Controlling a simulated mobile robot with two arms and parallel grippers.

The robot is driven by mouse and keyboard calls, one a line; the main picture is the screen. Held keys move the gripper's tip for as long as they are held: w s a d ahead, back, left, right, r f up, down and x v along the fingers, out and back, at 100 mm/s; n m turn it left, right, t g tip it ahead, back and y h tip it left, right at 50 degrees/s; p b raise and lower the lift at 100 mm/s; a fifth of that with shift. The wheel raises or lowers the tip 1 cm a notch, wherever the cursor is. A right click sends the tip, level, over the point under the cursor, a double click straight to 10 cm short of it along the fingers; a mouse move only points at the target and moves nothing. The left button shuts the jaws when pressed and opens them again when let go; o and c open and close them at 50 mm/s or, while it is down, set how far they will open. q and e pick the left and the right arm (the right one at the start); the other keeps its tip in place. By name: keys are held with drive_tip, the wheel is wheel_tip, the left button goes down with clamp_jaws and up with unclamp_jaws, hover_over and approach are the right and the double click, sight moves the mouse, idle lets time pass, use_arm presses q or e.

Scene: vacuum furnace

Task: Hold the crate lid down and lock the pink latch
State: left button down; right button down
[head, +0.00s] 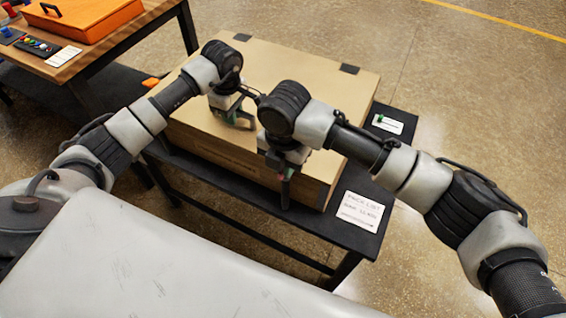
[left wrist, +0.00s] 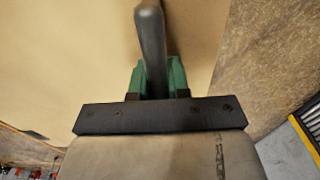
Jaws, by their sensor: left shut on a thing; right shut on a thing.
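The tan crate (head: 215,148) stands on a dark table, its lid (head: 305,75) lying flat on top. My left gripper (head: 235,122) is over the front part of the lid. In the left wrist view its green fingers (left wrist: 158,78) are shut on a dark grey bar (left wrist: 150,40), which looks like a lid handle. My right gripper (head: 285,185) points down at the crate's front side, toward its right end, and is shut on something. A small reddish-pink spot shows between its fingers; it may be the pink latch, but the gripper mostly hides it.
The table's right end holds a printed paper sign (head: 360,211) and a white card with a small green item (head: 387,124). A wooden bench (head: 70,62) at the upper left carries an orange case (head: 85,18) and small parts. Open floor lies to the right.

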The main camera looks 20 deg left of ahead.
use_arm(q)
drive_tip(key=shift+w+f, duration=0.1)
drive_tip(key=shift+f, duration=0.1)
use_arm(e)
drive_tip(key=shift+s+d+f+n, duration=0.1)
drive_tip(key=shift+s+f+n, duration=0.05)
drive_tip(key=shift+f+n, duration=0.15)
use_arm(q)
drive_tip(key=shift+d, duration=0.1)
use_arm(e)
drive_tip(key=c, duration=1.1)
unclamp_jaws()
drive_tip(key=shift+r, duration=0.15)
drive_tip(key=shift+c, duration=0.2)
wheel_tip(320, 180, up, 12)
drive_tip(key=shift+s+r, duration=0.25)
drive_tip(key=shift+s, duration=0.1)
use_arm(q)
drive_tip(key=c, duration=1.5)
unclamp_jaws()
drive_tip(key=o, duration=0.5)
drive_tip(key=shift+w+d+f, duration=0.1)
drive_tip(key=shift+w+f, duration=0.15)
drive_tip(key=shift+w, duration=0.3)
drive_tip(key=shift+s+r, duration=0.1)
use_arm(e)
drive_tip(key=shift+w+f, duration=0.25)
drive_tip(key=shift+w, duration=0.3)
